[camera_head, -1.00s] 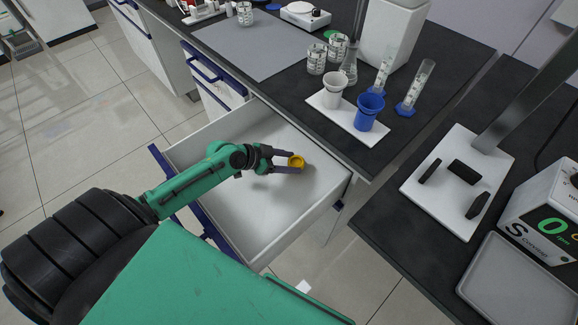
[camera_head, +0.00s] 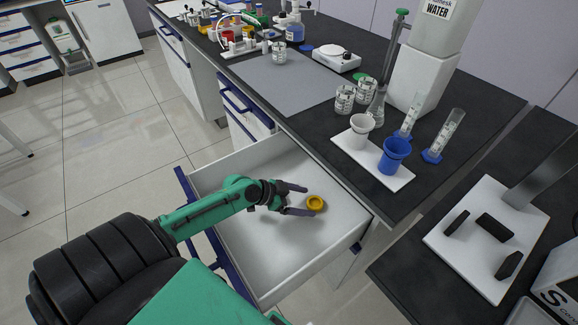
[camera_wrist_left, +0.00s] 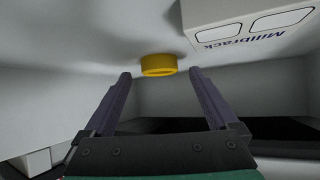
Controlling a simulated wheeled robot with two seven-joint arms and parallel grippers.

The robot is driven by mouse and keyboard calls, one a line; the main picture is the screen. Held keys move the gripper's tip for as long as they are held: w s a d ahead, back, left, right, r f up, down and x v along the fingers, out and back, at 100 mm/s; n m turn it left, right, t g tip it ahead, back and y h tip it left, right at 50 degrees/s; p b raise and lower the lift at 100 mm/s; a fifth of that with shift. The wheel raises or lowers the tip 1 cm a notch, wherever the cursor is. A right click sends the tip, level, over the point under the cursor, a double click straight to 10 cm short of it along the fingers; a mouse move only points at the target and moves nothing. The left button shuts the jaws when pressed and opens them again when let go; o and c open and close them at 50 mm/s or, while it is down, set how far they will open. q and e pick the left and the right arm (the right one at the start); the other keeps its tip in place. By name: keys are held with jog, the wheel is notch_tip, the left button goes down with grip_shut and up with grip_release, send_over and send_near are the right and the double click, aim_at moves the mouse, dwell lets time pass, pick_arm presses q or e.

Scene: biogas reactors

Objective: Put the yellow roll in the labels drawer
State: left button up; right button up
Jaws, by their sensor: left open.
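The yellow roll (camera_head: 316,203) lies on the white floor of the open drawer (camera_head: 262,245), towards its right side. My left gripper (camera_head: 308,200) is inside the drawer, open and empty. Its fingertips are just short of the roll, which sits in front of the gap between them. In the left wrist view, the roll (camera_wrist_left: 158,66) shows beyond and between the two spread dark fingers (camera_wrist_left: 160,76). No label naming the drawer is readable in the head view. My right gripper is not in view.
A white tray (camera_head: 365,166) with a white cup (camera_head: 359,131) and a blue cup (camera_head: 394,156) stands on the dark bench right above the drawer. A white block lettered "Millibrack" (camera_wrist_left: 250,25) shows in the left wrist view. The drawer floor around the roll is clear.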

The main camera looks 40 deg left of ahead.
pick_arm(q)
jog(key=p+v, duration=0.1)
jog(key=v, duration=0.9)
jog(key=shift+r, duration=0.1)
